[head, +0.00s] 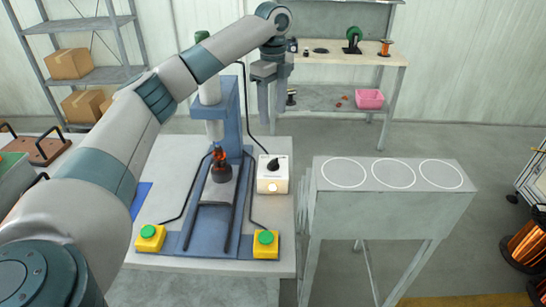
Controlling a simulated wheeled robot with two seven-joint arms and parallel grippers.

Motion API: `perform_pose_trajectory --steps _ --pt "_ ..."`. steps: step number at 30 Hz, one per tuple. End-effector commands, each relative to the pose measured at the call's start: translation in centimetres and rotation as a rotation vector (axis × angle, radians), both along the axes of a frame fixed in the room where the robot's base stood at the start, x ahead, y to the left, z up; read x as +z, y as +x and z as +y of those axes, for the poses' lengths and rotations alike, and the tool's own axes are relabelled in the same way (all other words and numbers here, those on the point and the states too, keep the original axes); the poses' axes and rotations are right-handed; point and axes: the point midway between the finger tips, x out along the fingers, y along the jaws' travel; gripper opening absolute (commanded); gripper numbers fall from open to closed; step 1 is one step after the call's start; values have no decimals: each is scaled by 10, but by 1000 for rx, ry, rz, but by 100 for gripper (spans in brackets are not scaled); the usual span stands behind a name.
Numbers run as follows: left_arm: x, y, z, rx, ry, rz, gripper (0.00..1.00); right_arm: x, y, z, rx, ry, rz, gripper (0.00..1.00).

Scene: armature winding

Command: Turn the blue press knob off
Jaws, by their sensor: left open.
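The blue press (229,125) stands on a light table left of centre. To its right on the table is a small white control box (273,184) with a black rotary knob (272,165) on top and a pale round button on its front. The knob's pointer seems to lean to the upper right; its setting cannot be read. My left gripper (272,112) hangs fingers down, open and empty, appearing above the knob in the picture and apart from it. A copper-wound armature (220,156) sits in the press under its ram. My right gripper is not in view.
Two yellow boxes with green buttons, left (149,238) and right (265,244), sit at the press's front corners. Black cables run beside the press. A grey stand (390,205) with white circles is to the right. A workbench (340,52) with a pink bin (369,98) is behind.

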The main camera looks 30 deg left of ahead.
Motion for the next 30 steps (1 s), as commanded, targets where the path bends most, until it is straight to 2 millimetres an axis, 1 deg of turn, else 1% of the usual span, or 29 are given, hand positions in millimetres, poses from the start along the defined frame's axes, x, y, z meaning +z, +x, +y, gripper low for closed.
perform_pose_trajectory --steps 5,8,14,21,30 --pt "-12 0 0 0 0 1 53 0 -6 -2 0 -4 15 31" --pt "-25 -1 1 0 1 2 53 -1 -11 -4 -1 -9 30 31" --pt "-57 -1 1 0 1 3 53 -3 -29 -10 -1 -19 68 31" --pt "-101 -1 0 0 1 3 53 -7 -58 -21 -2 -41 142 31" --pt "-150 -1 0 1 1 3 53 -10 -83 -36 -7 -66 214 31"
